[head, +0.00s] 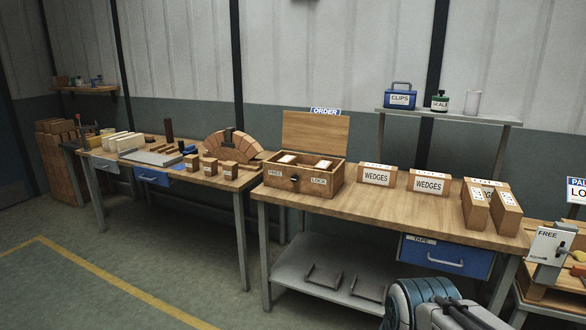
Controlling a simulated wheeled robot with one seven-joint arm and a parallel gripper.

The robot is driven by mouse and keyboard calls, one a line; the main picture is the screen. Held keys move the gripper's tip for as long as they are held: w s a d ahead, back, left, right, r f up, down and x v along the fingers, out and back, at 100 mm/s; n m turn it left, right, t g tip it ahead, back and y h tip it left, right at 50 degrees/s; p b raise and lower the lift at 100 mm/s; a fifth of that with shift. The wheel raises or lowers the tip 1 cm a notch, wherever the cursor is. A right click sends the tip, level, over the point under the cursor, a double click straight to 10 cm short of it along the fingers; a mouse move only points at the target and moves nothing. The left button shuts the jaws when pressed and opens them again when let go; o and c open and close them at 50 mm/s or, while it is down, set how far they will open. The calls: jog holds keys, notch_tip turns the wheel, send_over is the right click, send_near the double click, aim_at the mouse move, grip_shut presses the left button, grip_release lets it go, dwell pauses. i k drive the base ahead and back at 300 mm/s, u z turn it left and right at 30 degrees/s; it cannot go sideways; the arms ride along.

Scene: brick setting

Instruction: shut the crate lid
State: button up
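The wooden crate (296,185) stands at the left end of the near workbench. Its lid (315,136) is up, standing roughly upright at the back edge. Two white-topped items (323,164) show inside, and small white labels and a dark latch are on the front. A blue ORDER sign (326,111) shows just above the lid. My gripper is not in view; only a teal and grey part of my arm shows at the bottom, right of centre, well below the crate.
Two WEDGES boxes (377,174) (429,184) stand right of the crate, with two upright boxes (490,205) farther right. A shelf (450,116) above holds a blue CLIPS box (399,97), a jar and a glass. Bare benchtop lies in front of the boxes.

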aim_at(328, 134)
jog(key=u, duration=0.3)
jog(key=i, duration=3.15)
jog(key=z, duration=0.35)
